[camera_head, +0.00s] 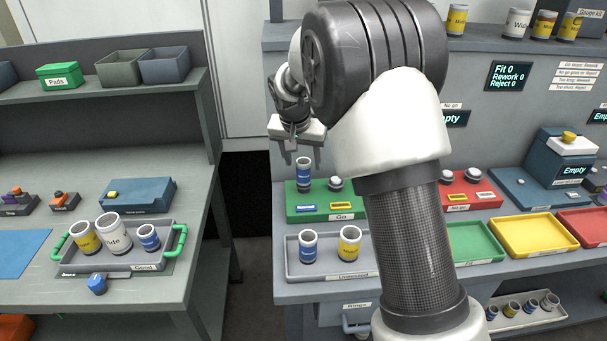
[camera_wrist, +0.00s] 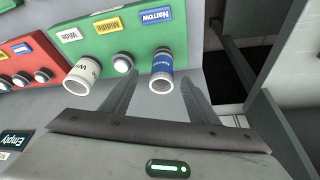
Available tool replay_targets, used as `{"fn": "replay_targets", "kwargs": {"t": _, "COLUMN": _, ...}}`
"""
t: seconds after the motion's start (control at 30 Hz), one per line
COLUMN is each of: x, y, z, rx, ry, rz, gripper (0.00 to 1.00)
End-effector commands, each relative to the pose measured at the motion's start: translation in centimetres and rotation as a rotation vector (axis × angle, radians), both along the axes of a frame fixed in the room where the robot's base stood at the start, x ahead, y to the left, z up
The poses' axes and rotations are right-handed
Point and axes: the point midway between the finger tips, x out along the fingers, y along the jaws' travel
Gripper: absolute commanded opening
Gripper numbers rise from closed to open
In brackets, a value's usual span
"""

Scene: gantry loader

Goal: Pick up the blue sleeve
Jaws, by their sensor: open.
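A blue sleeve (camera_head: 304,172) with a white rim stands at the left end of the green Go block (camera_head: 340,212). In the wrist view this sleeve (camera_wrist: 162,68) is at the spot marked Narrow. My gripper (camera_head: 303,161) is open and empty, pointing down just above the sleeve. In the wrist view the two fingers (camera_wrist: 160,80) are apart, one to each side of the sleeve, with gaps showing. Other blue sleeves stand in the grey Untested tray (camera_head: 357,279) and in the grey Good tray (camera_head: 105,267).
A white sleeve (camera_wrist: 82,76) stands at the Wide spot, beside a bare silver knob (camera_wrist: 122,63). The red No go block (camera_head: 455,202) is to the right. A yellow sleeve (camera_head: 349,243) stands in the Untested tray. A dark gap separates the two benches.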

Motion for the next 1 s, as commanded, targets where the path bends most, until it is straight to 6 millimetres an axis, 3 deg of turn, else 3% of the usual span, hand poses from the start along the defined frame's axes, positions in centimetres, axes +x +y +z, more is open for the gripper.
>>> {"fn": "replay_targets", "kwargs": {"t": 0.27, "x": 0.9, "y": -0.2, "z": -2.0, "rx": -0.001, "ry": 0.000, "rz": 0.000, "gripper": 0.55}}
{"fn": "replay_targets", "kwargs": {"t": 0.53, "x": 2.4, "y": -0.4, "z": -5.5, "rx": 0.000, "ry": 0.000, "rz": 0.000, "gripper": 0.55}}
{"fn": "replay_targets", "kwargs": {"t": 0.83, "x": 2.7, "y": -0.5, "z": -6.0, "rx": 0.001, "ry": -0.001, "rz": 0.000, "gripper": 0.55}}
{"fn": "replay_targets", "kwargs": {"t": 0.87, "x": 2.7, "y": -0.5, "z": -6.0, "rx": 0.001, "ry": -0.001, "rz": 0.000, "gripper": 0.53}}
{"fn": "replay_targets", "kwargs": {"t": 1.0, "x": 2.7, "y": -0.5, "z": -6.0, "rx": -0.001, "ry": -0.001, "rz": 0.001, "gripper": 0.29}}
